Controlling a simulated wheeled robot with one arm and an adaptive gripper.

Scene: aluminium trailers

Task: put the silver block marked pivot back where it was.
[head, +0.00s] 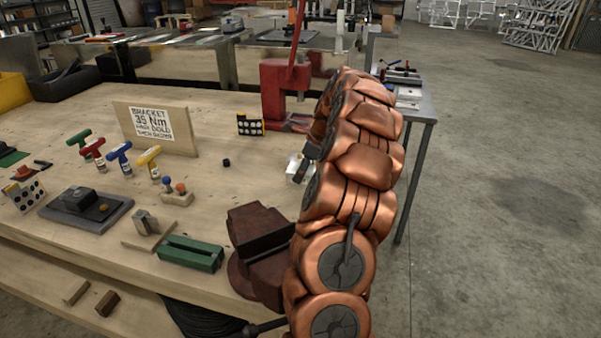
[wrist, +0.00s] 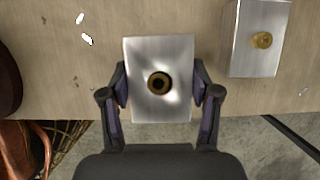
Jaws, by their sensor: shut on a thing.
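A silver block (wrist: 158,50) with a dark, brass-rimmed hole sits between the two fingers of my gripper (wrist: 160,84) in the wrist view. The fingers press on its left and right sides, and my gripper is shut on it. No pivot marking can be read on the face shown. A second silver block (wrist: 248,62) with a brass round piece stands apart to its right, near the table edge. In the head view a silver block (head: 297,168) shows partly behind my arm; I cannot tell which one it is.
The wooden workbench (head: 215,120) holds a red press (head: 277,95), a dark vise (head: 258,232), a green block (head: 191,253) and several T-handled tools (head: 119,157). A bracket sign (head: 155,128) stands at the back. Bare wood lies left of the silver block in the head view.

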